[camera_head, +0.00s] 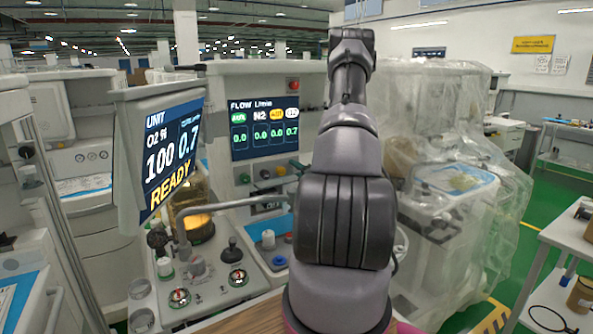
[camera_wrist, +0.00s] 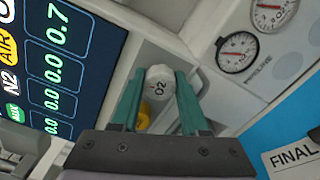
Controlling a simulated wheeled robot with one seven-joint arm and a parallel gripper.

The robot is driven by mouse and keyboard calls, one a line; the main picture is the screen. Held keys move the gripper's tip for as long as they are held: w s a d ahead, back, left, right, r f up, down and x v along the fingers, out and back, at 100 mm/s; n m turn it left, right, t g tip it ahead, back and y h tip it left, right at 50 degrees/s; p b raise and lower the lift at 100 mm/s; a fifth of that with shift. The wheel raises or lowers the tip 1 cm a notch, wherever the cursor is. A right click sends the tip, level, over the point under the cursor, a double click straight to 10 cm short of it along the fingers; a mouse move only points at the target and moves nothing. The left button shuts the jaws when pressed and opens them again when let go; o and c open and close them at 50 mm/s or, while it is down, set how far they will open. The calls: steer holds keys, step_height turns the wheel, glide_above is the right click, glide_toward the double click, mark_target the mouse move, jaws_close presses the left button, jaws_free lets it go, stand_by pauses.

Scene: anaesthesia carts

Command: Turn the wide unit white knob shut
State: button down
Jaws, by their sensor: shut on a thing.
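In the wrist view the white knob (camera_wrist: 158,78), marked O2, sits between the two teal fingers of my gripper (camera_wrist: 160,82). The fingers are shut on its sides. In the head view my arm hides the gripper and this knob. The white unit (camera_head: 265,68) behind my arm carries a flow screen (camera_head: 265,127) reading 0.0 in three columns and 0.7 in the O2 column. The same screen shows in the wrist view (camera_wrist: 58,60), with 0.7 at the O2 end.
A yellow knob (camera_wrist: 144,117) is close beside the fingers. Round gauges (camera_wrist: 237,52) are at upper right. In the head view, a tilted screen (camera_head: 172,150) reads O2 100, 0.7, READY. A plastic-wrapped unit (camera_head: 450,120) stands right of my arm; green floor (camera_head: 545,200) lies beyond.

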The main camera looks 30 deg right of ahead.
steer(key=shift+f+m, duration=0.1)
steer(key=shift+m, duration=1.1)
steer(key=shift+s, duration=0.1)
steer(key=shift+c, duration=2)
jaws_free()
